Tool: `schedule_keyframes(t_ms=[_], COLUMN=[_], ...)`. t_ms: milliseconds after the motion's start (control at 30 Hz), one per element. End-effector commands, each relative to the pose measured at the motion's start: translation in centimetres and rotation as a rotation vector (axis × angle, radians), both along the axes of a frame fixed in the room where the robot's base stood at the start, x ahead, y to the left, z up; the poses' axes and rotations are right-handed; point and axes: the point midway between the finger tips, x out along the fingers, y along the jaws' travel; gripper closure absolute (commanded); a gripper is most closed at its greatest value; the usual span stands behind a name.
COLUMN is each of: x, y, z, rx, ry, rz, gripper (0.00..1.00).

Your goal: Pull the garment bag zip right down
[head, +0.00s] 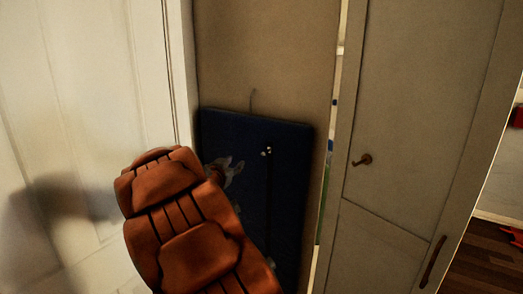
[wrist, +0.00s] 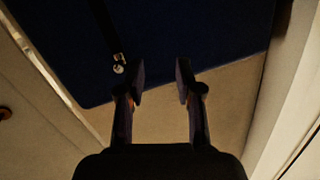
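The dark blue garment bag (head: 290,190) hangs flat on a beige panel. Its zip (head: 268,215) is a dark line running down the front. The small shiny zip pull (head: 266,151) is near the top of the bag. In the wrist view, the bag (wrist: 200,30) fills the upper part and appears upside down. The zip pull (wrist: 118,66) is there just left of the left finger, outside the fingers. My gripper (wrist: 160,75) is open, with nothing between its fingertips. My orange arm hides the bag's lower left in the head view.
A white door (head: 70,100) stands on the left, close to my arm. A thin hook (head: 253,99) shows above the bag. A narrow gap lies between the panel and the wardrobe.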

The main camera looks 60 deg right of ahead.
Motion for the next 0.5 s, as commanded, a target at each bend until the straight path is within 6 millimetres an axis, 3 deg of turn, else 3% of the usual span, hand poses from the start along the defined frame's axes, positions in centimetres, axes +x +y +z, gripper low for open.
schedule_keyframes(t_ms=[100, 200, 500], x=[-2.9, -4.4, -5.1], y=[-2.4, -3.4, -5.4], z=[0.8, 1.1, 1.3], rx=[-0.064, -0.093, -0.108], ry=[0.000, 0.000, 0.003], rz=[-0.126, -0.188, -0.220], gripper=[0.65, 0.65, 0.65])
